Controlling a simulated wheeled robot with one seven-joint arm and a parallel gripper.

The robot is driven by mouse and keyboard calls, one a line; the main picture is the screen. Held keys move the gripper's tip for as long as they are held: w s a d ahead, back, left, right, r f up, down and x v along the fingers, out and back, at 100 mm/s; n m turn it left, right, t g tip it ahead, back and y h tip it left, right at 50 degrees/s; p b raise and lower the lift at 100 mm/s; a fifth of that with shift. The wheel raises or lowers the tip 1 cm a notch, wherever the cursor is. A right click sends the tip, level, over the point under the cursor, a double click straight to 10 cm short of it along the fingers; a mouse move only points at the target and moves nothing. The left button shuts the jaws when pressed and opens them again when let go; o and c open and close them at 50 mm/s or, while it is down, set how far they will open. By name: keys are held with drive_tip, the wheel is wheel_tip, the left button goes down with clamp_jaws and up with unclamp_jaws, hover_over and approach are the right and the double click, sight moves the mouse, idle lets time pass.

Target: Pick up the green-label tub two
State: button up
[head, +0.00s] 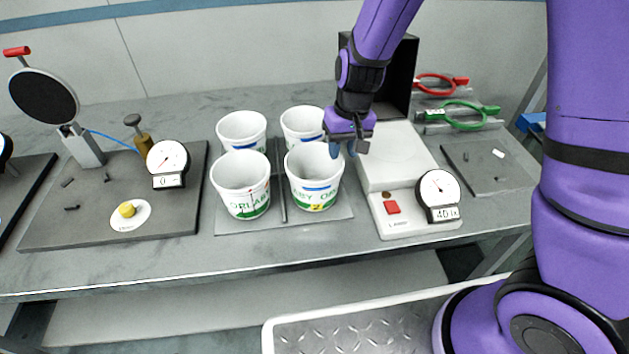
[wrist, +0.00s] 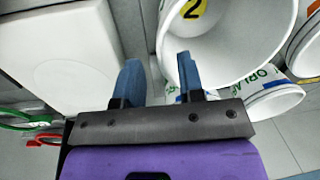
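The green-label tub two (head: 314,186) is a white, open-topped tub at the front right of a group of tubs. It has green print and a yellow patch with a 2, and it stands upright. In the wrist view tub two (wrist: 245,50) fills the upper right, with its yellow 2 at the top. My gripper (head: 344,148) is at its right rear rim, pointing down. Its blue fingers (wrist: 160,82) are apart with nothing held. One finger overlaps the tub's rim and the other is outside it. I cannot tell whether they touch the tub.
A front left tub (head: 241,186) also has green print; two tubs (head: 242,131) (head: 302,125) stand behind. All stand on a grey tray (head: 264,222) with a dark divider. A white scale (head: 398,160) is close on the right. A gauge plate (head: 108,235) is on the left.

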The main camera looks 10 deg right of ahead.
sight(341, 155)
drive_tip(key=shift+a+f, duration=0.15)
drive_tip(key=shift+f, duration=0.95)
drive_tip(key=shift+a+f, duration=0.15)
drive_tip(key=shift+f, duration=0.9)
clamp_jaws()
drive_tip(key=shift+r, duration=0.1)
